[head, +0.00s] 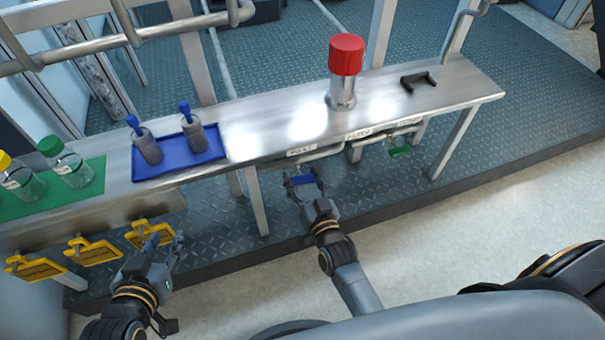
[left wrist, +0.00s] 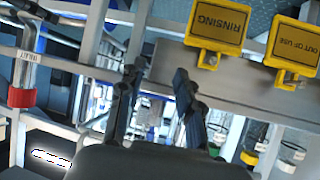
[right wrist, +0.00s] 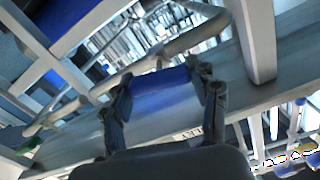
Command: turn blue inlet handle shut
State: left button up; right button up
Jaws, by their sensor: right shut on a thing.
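The blue inlet handle (head: 303,180) hangs on a pipe under the front edge of the steel bench, below a small white label. My right gripper (head: 306,184) is closed around it from the front. In the right wrist view the blue handle (right wrist: 160,88) spans the gap between both fingers, its broad face visible. My left gripper (head: 165,246) is open and empty, low at the left in front of the yellow signs. In the left wrist view its fingers (left wrist: 158,88) stand apart with nothing between them.
The steel bench (head: 270,112) carries a red-capped cylinder (head: 346,70), a blue tray (head: 165,172) with two grey vessels, and green-capped and yellow-capped bottles. A green handle (head: 400,152) hangs right of the blue one. Yellow signs (head: 90,250) hang at the left. A bench leg (head: 256,200) stands left of my right gripper.

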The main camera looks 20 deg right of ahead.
jog(key=m+p, duration=0.1)
jog(key=m, duration=0.1)
jog(key=shift+r+m, duration=0.1)
jog(key=shift+m, duration=0.3)
jog(key=m+p, duration=0.1)
jog(key=m, duration=0.2)
jog(key=shift+d+m+p, duration=0.15)
jog(key=shift+m+p, duration=0.15)
jog(key=shift+m, duration=0.4)
jog(key=m, duration=0.3)
jog(key=shift+f+m, duration=0.25)
jog(key=shift+m, duration=0.15)
jog(key=m, duration=0.3)
jog(key=shift+d+f, duration=0.1)
pick_arm(q)
jog(key=s+a+f+g+y, duration=0.1)
jog(key=s+a+f+g, duration=0.1)
jog(key=s, duration=0.3)
jog(key=s+a+f+g, duration=0.2)
jog(key=s+f+g, duration=0.2)
jog(key=s+g, duration=0.1)
jog(key=shift+s+f+y, duration=0.2)
jog(key=shift+s+y, duration=0.2)
jog(key=shift+s, duration=0.3)
pick_arm(e)
jog(key=shift+m, duration=0.8)
jog(key=o, duration=1.1)
jog(key=shift+o, duration=0.3)
